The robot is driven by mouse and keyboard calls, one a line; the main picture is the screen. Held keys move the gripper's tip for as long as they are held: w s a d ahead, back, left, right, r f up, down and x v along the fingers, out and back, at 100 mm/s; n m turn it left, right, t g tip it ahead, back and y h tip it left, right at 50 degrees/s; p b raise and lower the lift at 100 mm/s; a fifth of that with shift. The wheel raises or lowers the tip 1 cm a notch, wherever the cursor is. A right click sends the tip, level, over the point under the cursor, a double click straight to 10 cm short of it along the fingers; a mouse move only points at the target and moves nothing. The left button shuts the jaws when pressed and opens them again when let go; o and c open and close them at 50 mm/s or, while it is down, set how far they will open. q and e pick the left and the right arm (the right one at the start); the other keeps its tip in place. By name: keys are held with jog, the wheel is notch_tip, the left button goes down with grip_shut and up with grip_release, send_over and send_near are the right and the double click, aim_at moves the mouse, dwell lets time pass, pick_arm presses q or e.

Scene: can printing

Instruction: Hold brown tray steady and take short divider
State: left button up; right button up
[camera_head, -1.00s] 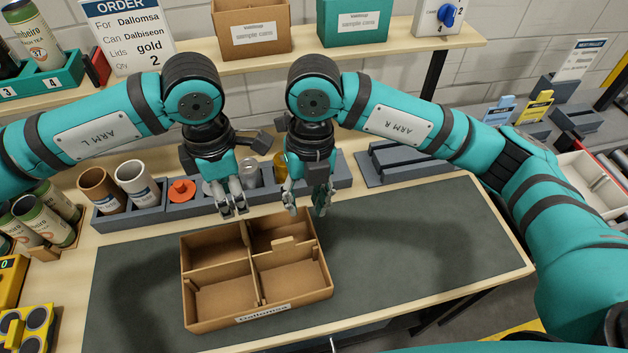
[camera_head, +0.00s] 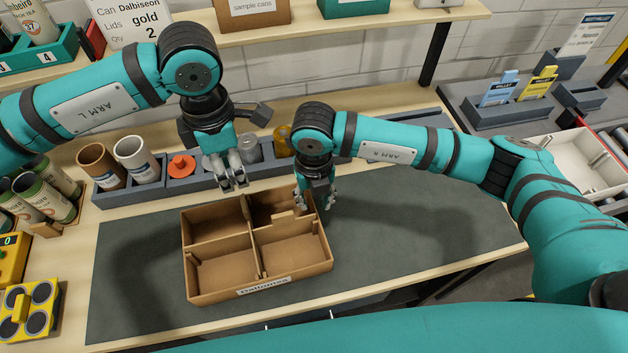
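The brown tray (camera_head: 214,296) lies on the grey mat, split into compartments by dividers. My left gripper (camera_head: 233,185) hangs just beyond the tray's back wall. Its two fingers point down close together, and I cannot tell how far they are apart or whether they touch the tray. My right gripper (camera_head: 315,199) is over the back right corner of the tray with its fingers spread and nothing between them.
Behind the tray, a grey holder (camera_head: 208,178) carries a brown can (camera_head: 98,163), a white can (camera_head: 136,158) and an orange piece (camera_head: 181,166). Green cans lie at the left. The mat (camera_head: 420,235) is clear to the right of the tray.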

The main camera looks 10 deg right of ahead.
aim_at(244, 203)
jog(key=shift+f, duration=1.7)
grip_shut()
pick_arm(q)
jog(key=o, duration=0.6)
jog(key=shift+s+f+m, duration=0.15)
jog(key=shift+f+m, duration=0.25)
jog(key=shift+o, duration=0.2)
notch_tip(244, 203, down, 6)
jog(key=shift+f, duration=0.2)
jog(key=shift+w+f, duration=0.2)
jog(key=shift+f, duration=2.65)
